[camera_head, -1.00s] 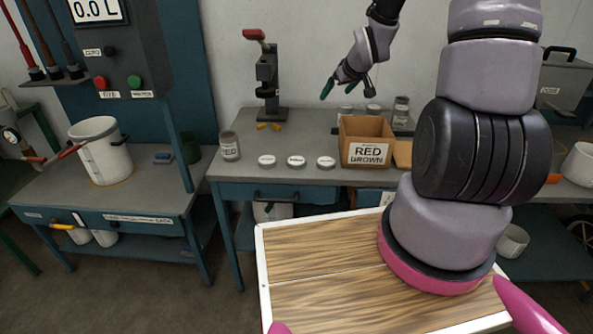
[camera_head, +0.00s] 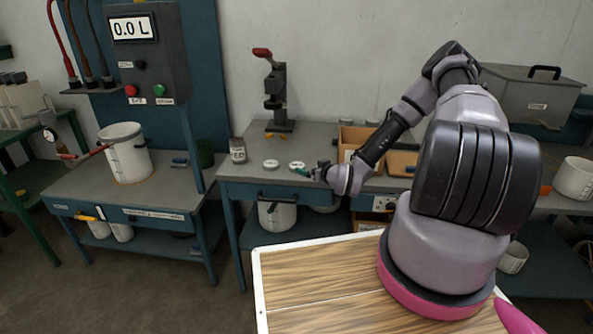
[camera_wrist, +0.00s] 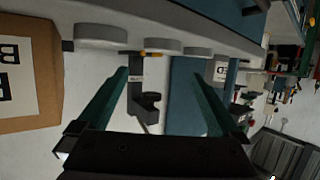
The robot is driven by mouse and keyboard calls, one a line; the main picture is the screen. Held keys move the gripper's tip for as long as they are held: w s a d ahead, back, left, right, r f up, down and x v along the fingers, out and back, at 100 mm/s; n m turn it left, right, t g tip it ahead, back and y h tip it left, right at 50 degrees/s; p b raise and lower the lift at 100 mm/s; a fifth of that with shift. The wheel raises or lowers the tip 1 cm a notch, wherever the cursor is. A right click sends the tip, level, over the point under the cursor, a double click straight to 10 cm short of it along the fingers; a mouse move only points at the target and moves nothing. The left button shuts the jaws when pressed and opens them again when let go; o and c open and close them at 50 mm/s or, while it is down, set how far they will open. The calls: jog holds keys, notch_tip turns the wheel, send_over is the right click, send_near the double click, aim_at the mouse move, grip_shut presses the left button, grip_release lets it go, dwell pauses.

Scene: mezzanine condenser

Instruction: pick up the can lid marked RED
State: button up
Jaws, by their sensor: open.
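Small pale round can lids lie in a row on the grey bench (camera_head: 320,140). In the head view I see the left lid (camera_head: 271,163) and the middle lid (camera_head: 297,165); the right one is hidden behind my gripper. The wrist view shows three lids edge-on: one (camera_wrist: 100,34), another (camera_wrist: 156,46) and a third (camera_wrist: 197,51). Their markings cannot be read, so I cannot tell which is RED. My gripper (camera_head: 308,171) is open with teal fingers, low at the bench's front edge by the lids. Nothing is between its fingers (camera_wrist: 160,78).
A cardboard box (camera_head: 347,136) stands behind my wrist. A labelled can (camera_head: 238,150) is left of the lids. A red-handled press (camera_head: 275,95) stands behind them. A wood-topped surface (camera_head: 310,285) with a white rim is in front of me.

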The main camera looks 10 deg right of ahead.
aim_at(297, 164)
jog(key=x, duration=0.4)
jog(key=shift+w+a+f, duration=0.1)
jog(key=shift+w, duration=0.15)
jog(key=shift+f+x, duration=0.15)
jog(key=shift+x, duration=1.2)
jog(key=shift+f+x, duration=0.1)
jog(key=shift+x, duration=1.25)
jog(key=shift+s, duration=0.2)
jog(key=c, duration=1.1)
jog(key=shift+r, duration=0.15)
